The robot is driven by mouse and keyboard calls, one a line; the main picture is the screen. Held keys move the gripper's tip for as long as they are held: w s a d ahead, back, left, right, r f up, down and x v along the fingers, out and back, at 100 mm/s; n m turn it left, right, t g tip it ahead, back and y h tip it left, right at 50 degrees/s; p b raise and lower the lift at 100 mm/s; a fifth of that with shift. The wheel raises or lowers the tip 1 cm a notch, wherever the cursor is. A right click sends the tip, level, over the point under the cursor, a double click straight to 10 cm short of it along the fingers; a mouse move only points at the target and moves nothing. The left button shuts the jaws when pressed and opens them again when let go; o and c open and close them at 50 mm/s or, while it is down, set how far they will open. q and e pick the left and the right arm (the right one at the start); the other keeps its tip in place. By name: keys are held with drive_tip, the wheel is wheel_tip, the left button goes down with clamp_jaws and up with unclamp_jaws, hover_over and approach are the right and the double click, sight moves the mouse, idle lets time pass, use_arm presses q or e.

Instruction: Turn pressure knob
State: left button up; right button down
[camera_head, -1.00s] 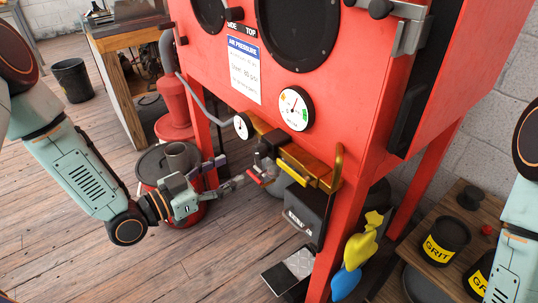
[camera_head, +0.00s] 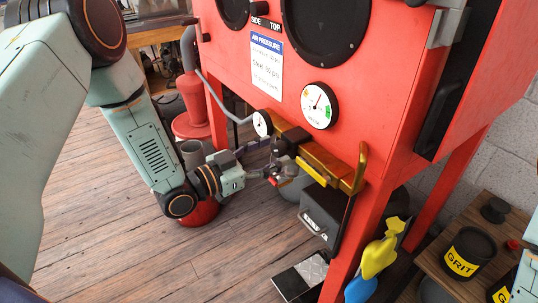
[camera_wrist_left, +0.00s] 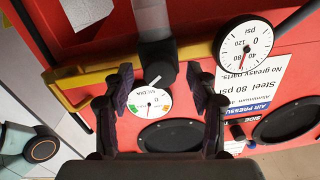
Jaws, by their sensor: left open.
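The dark pressure knob (camera_head: 282,147) sits on the regulator under the red blast cabinet. In the left wrist view the knob (camera_wrist_left: 160,72) carries a white mark, with a grey cylindrical bowl (camera_wrist_left: 155,28) beyond it. My left gripper (camera_head: 268,162) is at the regulator, close to the knob. In the wrist view the left gripper's fingers (camera_wrist_left: 158,78) are spread on either side of the knob, with gaps visible. The small PSI gauge (camera_head: 262,123) is beside the knob; it also shows in the wrist view (camera_wrist_left: 245,45). My right gripper is out of view.
A MEDIA gauge (camera_head: 319,105) and pressure sign (camera_head: 266,62) are on the cabinet front. A yellow bar (camera_head: 350,176) projects nearby. A black pedal (camera_head: 301,276) lies on the floor. Grit tubs (camera_head: 468,255) stand at right.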

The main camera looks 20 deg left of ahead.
use_arm(q)
drive_tip(key=shift+s+a+r, duration=0.1)
drive_tip(key=shift+c, duration=0.2)
drive_tip(key=c, duration=1.1)
drive_tip(key=shift+m, duration=0.3)
drive_tip(key=m+p, duration=0.1)
drive_tip(key=m, duration=0.1)
drive_tip(key=shift+m, duration=0.3)
drive_tip(key=shift+m+p, duration=0.6)
drive_tip(key=shift+m, duration=1.1)
